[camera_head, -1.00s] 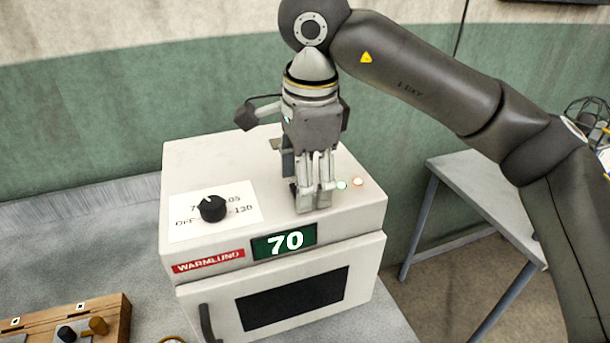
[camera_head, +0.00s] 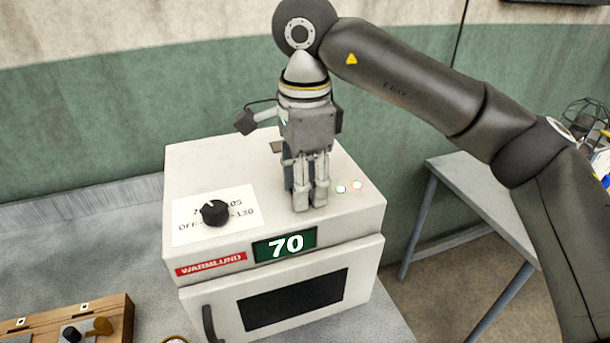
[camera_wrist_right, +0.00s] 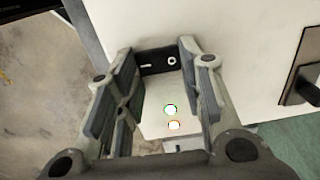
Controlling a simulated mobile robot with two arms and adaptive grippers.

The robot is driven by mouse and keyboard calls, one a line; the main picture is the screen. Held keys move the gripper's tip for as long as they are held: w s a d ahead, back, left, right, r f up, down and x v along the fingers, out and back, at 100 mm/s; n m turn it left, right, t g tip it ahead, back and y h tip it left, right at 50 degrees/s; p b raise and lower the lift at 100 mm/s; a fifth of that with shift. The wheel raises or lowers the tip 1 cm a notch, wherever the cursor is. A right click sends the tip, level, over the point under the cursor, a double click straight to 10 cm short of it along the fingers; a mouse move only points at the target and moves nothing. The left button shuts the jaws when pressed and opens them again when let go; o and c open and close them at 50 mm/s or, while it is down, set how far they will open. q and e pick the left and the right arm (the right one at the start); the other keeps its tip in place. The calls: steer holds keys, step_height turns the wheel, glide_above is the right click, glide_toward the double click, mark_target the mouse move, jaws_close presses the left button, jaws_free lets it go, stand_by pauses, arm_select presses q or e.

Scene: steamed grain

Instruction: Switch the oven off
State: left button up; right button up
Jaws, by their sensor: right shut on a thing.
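The oven (camera_head: 365,210) is a white box labelled WARMLUND, with a lit display (camera_head: 285,245) reading 70. A black dial (camera_head: 215,212) stands on a printed card on its top, its mark toward the upper left. My right gripper (camera_head: 309,202) points down on the oven top. In the right wrist view its fingers (camera_wrist_right: 157,62) are shut on a black rocker switch (camera_wrist_right: 157,61) marked with a line and a circle. The switch is hidden in the head view. Two small lamps (camera_head: 349,187) glow beside the gripper. My left gripper is not in view.
A wooden rack (camera_head: 105,322) with small knobbed items lies at the front left. A grey side table (camera_head: 465,185) stands at the right with a wire object (camera_head: 588,112). The counter left of the oven is largely clear.

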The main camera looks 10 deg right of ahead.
stand_by(0.3)
steer(key=o, duration=1)
step_height(320, 180, up, 12)
stand_by(0.3)
